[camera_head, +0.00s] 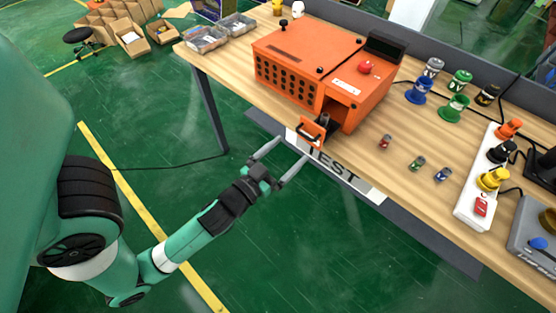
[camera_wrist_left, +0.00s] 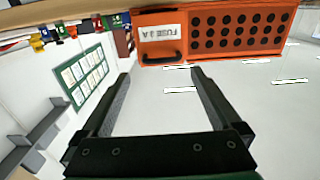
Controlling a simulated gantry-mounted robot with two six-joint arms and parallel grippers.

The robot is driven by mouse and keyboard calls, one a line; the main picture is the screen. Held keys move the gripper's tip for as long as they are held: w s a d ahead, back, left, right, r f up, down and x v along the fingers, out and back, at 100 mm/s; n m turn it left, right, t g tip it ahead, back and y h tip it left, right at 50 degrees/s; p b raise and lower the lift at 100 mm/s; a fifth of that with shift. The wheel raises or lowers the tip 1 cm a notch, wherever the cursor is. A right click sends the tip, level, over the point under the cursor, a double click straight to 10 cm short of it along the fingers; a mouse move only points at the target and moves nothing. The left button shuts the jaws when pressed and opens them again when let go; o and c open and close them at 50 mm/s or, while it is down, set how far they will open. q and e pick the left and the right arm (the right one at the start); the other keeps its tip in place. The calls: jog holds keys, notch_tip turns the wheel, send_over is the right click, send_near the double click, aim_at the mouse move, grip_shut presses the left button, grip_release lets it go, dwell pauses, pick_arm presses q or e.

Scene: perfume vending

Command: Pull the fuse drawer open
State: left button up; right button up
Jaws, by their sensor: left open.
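The orange box (camera_head: 315,62) stands on the bench. Its fuse drawer (camera_head: 318,122) is at the box's near corner, with a black handle (camera_head: 309,132) on its front. A dark opening shows behind the drawer front, but I cannot tell how far out the drawer is. In the left wrist view, the drawer label (camera_wrist_left: 168,32) reads FUSE 3A and the dark handle (camera_wrist_left: 162,58) lies beyond my fingertips. My left gripper (camera_head: 292,148) is open and empty, just short of the handle, its fingers pointing toward it. My right gripper is not in view.
A TEST label (camera_head: 335,166) lies along the bench's front edge. Small fuses (camera_head: 417,163) lie right of the box, near a white power strip (camera_head: 477,190). Colored plugs (camera_head: 454,106) stand behind them. Open air surrounds my left gripper in front of the bench (camera_head: 212,62).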

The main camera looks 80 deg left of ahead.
pick_arm(q)
jog(key=b+v, duration=0.1)
jog(key=v, duration=0.3)
dwell(0.4)
